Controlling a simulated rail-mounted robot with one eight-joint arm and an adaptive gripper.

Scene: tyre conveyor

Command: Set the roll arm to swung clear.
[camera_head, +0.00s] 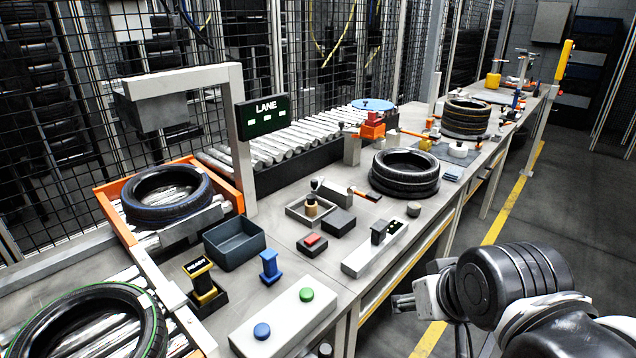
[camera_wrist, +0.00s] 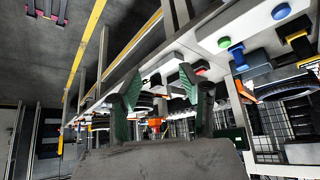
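No part is labelled as the roll arm, and I cannot tell for certain which it is. One candidate is the orange-red block (camera_head: 372,126) with orange-ended bars beside it, at the far end of the roller bed; it also shows in the wrist view (camera_wrist: 154,122). Another is the short dark bar with an orange-brown end (camera_head: 362,193) by the black-knobbed lever (camera_head: 316,186). My gripper (camera_head: 403,303) is off the bench's front edge, well apart from both. In the wrist view its two dark green fingers (camera_wrist: 161,88) stand apart with nothing between them.
The bench holds stacked tyres (camera_head: 405,173), a blue-grey bin (camera_head: 235,243), a button box (camera_head: 284,322) and a switch box (camera_head: 375,248). A grey gantry (camera_head: 240,140) and LANE sign (camera_head: 264,116) stand at left. A yellow post (camera_head: 563,60) rises at right. The aisle floor is clear.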

